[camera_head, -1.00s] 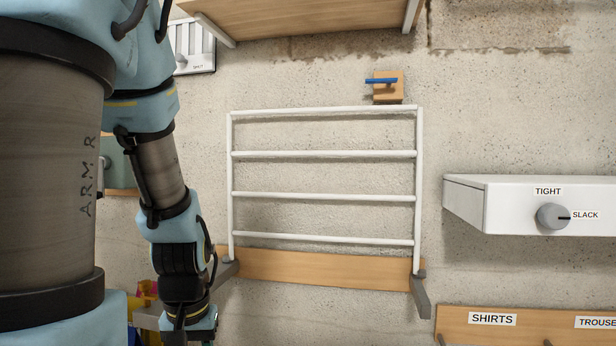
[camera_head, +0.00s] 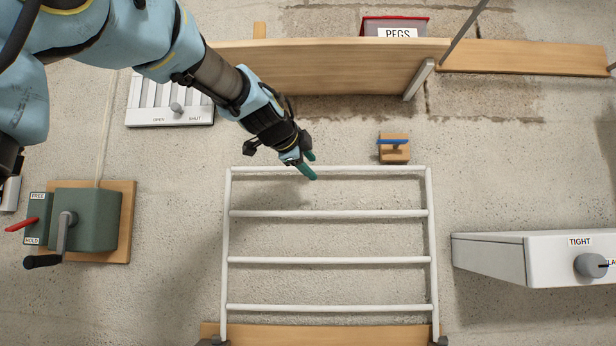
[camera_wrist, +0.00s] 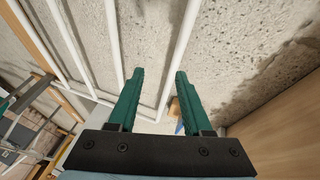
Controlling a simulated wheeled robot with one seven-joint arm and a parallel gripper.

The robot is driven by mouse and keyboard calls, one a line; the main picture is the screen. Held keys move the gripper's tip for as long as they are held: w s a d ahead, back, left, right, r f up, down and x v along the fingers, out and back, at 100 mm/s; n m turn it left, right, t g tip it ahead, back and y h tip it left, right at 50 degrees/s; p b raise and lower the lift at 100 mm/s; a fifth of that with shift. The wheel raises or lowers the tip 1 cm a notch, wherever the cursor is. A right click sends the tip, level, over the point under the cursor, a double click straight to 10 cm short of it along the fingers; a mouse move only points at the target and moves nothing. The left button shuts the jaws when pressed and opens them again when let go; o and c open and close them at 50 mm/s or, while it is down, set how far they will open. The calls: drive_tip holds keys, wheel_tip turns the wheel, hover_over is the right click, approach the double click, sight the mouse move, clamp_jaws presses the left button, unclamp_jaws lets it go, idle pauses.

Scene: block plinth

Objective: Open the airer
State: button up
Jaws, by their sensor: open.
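The airer (camera_head: 330,214) is a white frame with several crossbars, standing flat up against the wall above a wooden board (camera_head: 320,332). A wooden block with a blue lever (camera_head: 394,142) is on the wall just above its top rail, towards the right. My gripper (camera_head: 310,170) is at the top rail, left of the block. Its green fingers are open and empty. In the wrist view the gripper (camera_wrist: 160,73) has a white rail of the airer (camera_wrist: 186,45) running between the fingers. I cannot tell whether they touch it. The block is partly hidden behind the right finger there.
A wooden shelf (camera_head: 320,62) juts out above my gripper. A slatted vent (camera_head: 170,100) is at upper left. A green winch box with a crank (camera_head: 88,218) is at left, by a red FREE/HOLD lever (camera_head: 22,224). A white box with a TIGHT knob (camera_head: 530,256) is at right.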

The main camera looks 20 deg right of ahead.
sight(327, 168)
drive_tip(key=shift+m+h, duration=0.4)
drive_tip(key=shift+m, duration=0.1)
drive_tip(key=w+d+p, duration=0.1)
drive_tip(key=w+d, duration=0.1)
drive_tip(key=w+d+p, duration=0.1)
drive_tip(key=d, duration=0.2)
drive_tip(key=w+d+r+p, duration=0.1)
drive_tip(key=w+d, duration=0.1)
drive_tip(key=shift+w+d+p, duration=0.15)
drive_tip(key=shift+w+p, duration=0.15)
drive_tip(key=shift+p, duration=0.05)
drive_tip(key=shift+w+d+f, duration=0.15)
drive_tip(key=shift+w+d, duration=0.25)
drive_tip(key=shift+d, duration=0.05)
drive_tip(key=shift+c, duration=0.3)
clamp_jaws()
